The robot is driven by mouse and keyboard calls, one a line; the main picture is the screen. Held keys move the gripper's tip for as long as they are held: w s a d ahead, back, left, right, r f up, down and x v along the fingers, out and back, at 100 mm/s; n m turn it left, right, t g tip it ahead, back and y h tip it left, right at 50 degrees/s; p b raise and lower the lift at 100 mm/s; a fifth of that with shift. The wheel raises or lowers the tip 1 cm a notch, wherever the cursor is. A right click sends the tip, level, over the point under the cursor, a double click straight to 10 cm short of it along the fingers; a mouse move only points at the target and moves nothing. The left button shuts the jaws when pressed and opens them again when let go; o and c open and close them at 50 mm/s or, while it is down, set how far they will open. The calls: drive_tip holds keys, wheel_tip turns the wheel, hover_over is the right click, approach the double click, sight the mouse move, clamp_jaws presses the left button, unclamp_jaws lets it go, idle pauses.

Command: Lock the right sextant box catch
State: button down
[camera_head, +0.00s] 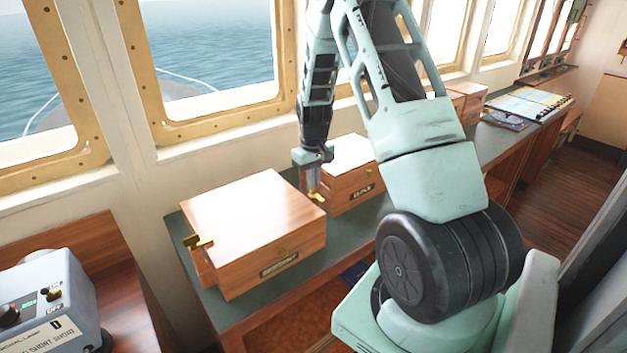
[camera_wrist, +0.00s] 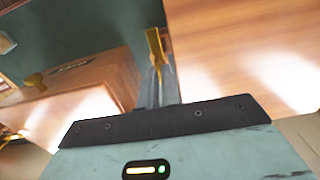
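The sextant box (camera_head: 250,215) is a closed wooden box with a dark label on its front, on the green-topped counter. It also fills the right of the wrist view (camera_wrist: 240,40). Its left brass catch (camera_head: 198,242) sticks out from the left side. The right brass catch (camera_head: 315,197) is at the box's right side, and in the wrist view it stands upright (camera_wrist: 155,48) beside the box edge. My gripper (camera_head: 313,186) points down at this catch. Its narrow fingers (camera_wrist: 158,88) look closed together, with their tips at or just short of the catch; contact is unclear.
A second wooden box (camera_head: 350,170) stands close behind, right of my gripper, leaving a narrow gap. It shows at left in the wrist view (camera_wrist: 75,115). The signal lamp box (camera_head: 45,305) is at lower left. Windows line the wall behind. Books (camera_head: 530,103) lie farther along the counter.

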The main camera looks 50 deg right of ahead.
drive_tip(key=shift+m, duration=0.4)
drive_tip(key=m+b, duration=0.1)
drive_tip(key=m, duration=0.2)
drive_tip(key=shift+m, duration=0.4)
drive_tip(key=m, duration=1)
drive_tip(key=shift+r, duration=0.1)
drive_tip(key=shift+m+p, duration=0.5)
drive_tip(key=shift+m, duration=1.3)
drive_tip(key=c, duration=1.6)
unclamp_jaws()
